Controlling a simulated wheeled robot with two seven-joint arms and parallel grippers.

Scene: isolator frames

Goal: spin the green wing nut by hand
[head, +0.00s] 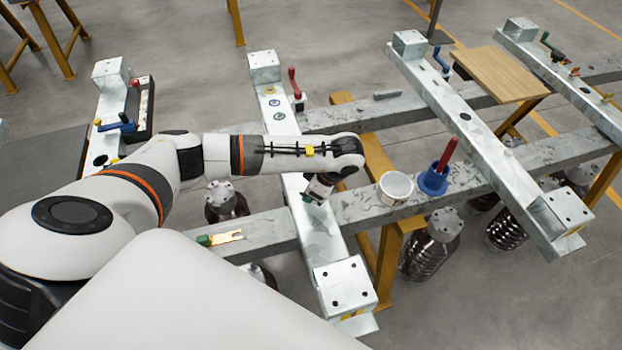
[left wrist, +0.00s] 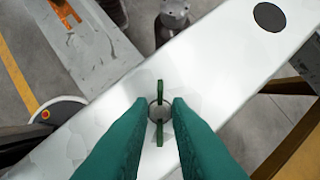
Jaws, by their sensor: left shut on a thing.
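The green wing nut (left wrist: 160,91) shows in the left wrist view on a pale metal bar (left wrist: 235,45). Its two wings point up and down in the picture, with a round hub between them. My left gripper (left wrist: 160,107) has its teal fingertips on the left and right sides of the hub, shut on the nut. In the head view my left gripper (head: 309,199) points down at the middle crossbar (head: 297,186), and the nut is hidden there. My right gripper is in neither view.
A white cup (head: 396,190) and a blue holder (head: 432,181) with a red handle (head: 447,155) stand right of the gripper on the grey beam (head: 360,207). A wooden board (head: 498,75) is at the back right.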

